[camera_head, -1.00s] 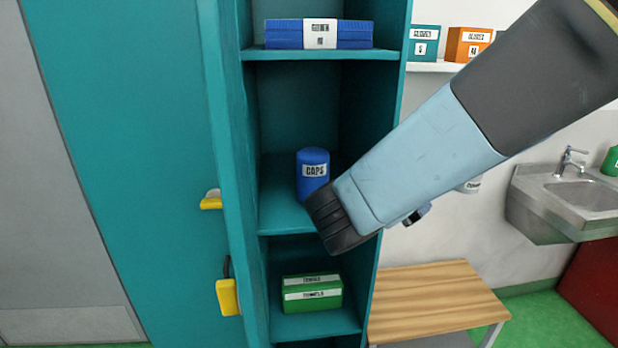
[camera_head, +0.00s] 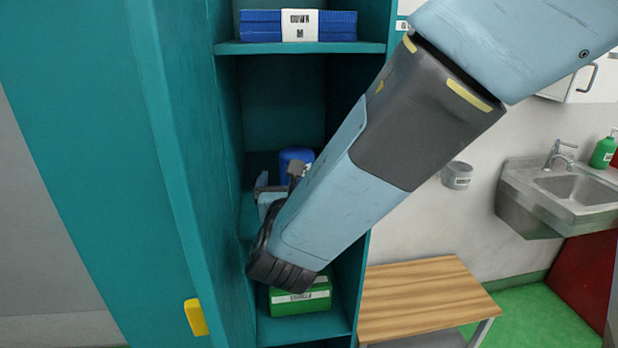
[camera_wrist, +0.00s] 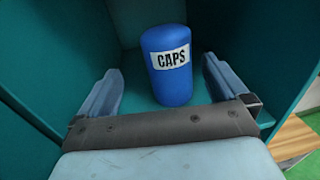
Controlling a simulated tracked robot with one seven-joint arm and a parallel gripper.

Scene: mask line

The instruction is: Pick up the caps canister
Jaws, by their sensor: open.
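The caps canister is a blue cylinder with a white CAPS label (camera_wrist: 170,80). It stands upright on the middle shelf of the teal locker. In the head view only the top of the canister (camera_head: 294,156) shows, as my arm hides the rest. My gripper (camera_wrist: 162,92) is open in the wrist view, with one finger on each side and the canister beyond and between them. The fingers do not appear to touch it. In the head view my gripper is mostly hidden behind my arm, at the front of the shelf.
The teal locker's side wall (camera_head: 165,130) stands close on the left. A blue pack (camera_head: 260,27) lies on the shelf above. A green box (camera_head: 300,304) sits on the shelf below. A wooden bench (camera_head: 425,296) and a sink (camera_head: 570,190) are at the right.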

